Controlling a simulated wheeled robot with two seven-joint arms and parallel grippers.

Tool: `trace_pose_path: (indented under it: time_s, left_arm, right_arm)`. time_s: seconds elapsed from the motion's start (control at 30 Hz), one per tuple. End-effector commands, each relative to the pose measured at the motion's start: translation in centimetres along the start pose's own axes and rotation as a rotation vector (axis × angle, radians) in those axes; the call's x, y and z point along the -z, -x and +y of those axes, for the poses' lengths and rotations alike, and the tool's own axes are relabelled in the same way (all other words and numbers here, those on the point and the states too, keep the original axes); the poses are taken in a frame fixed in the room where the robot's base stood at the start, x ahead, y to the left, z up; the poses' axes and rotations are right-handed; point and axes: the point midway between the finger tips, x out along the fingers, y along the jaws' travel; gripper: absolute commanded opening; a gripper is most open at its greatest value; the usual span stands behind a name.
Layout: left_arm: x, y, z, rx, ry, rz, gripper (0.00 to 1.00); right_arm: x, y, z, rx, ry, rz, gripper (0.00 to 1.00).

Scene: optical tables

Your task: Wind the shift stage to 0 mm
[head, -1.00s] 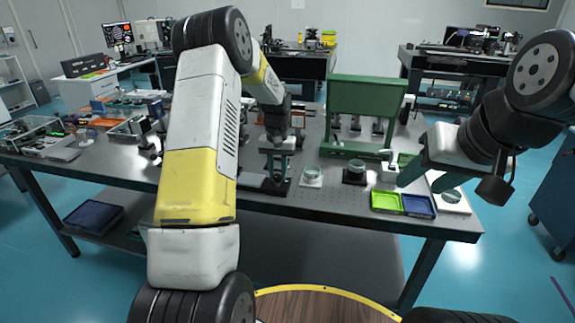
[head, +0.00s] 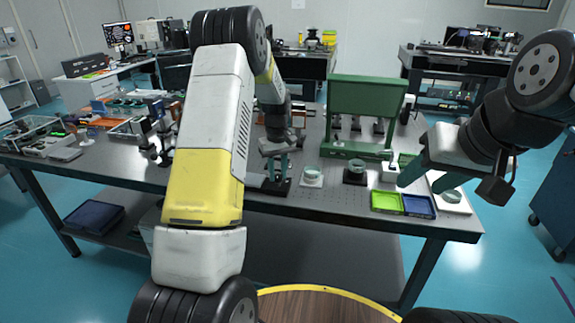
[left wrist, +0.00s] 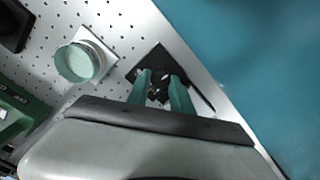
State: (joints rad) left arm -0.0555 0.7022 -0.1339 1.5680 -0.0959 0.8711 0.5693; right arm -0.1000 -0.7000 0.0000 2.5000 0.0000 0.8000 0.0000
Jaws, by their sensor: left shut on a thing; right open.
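The shift stage is a small dark unit (head: 279,188) near the front edge of the middle table; its black plate also shows in the left wrist view (left wrist: 150,63). My left gripper (head: 277,175) points down at it. In the left wrist view its two green fingers (left wrist: 160,84) close around a small part of the stage, with bits of bright metal between them. The part held is mostly hidden, and I cannot read any scale. My right gripper (head: 411,174) is open and empty above the table's right end, apart from the stage.
Right of the stage stand a round dish on a white base (head: 312,177) and one on a black base (head: 355,172). A green frame (head: 360,100) rises behind. Lime (head: 386,202) and blue (head: 419,206) trays lie near the front right edge.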

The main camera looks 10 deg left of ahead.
Motion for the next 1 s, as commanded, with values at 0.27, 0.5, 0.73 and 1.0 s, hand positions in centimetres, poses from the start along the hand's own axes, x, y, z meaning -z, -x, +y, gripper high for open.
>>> trace_pose_path:
  time_s: [0.27, 0.5, 0.73, 1.0]
  left_arm:
    - [0.1, 0.1, 0.0, -0.002, 0.001, 0.004, 0.0]
    - [0.1, 0.1, 0.0, -0.001, 0.0, 0.003, 0.49]
    - [0.1, 0.1, 0.0, -0.001, 0.0, 0.001, 0.49]
    - [0.1, 3.2, 0.1, -0.003, 0.0, 0.005, 0.49]
  right_arm:
    - [0.0, 0.0, 0.0, 0.0, 0.0, 0.0, 0.49]
    - [0.0, 0.0, 0.0, 0.0, 0.0, 0.0, 0.49]
    - [0.0, 0.0, 0.0, 0.0, 0.0, 0.0, 0.49]
    - [0.0, 0.0, 0.0, 0.0, 0.0, 0.0, 0.49]
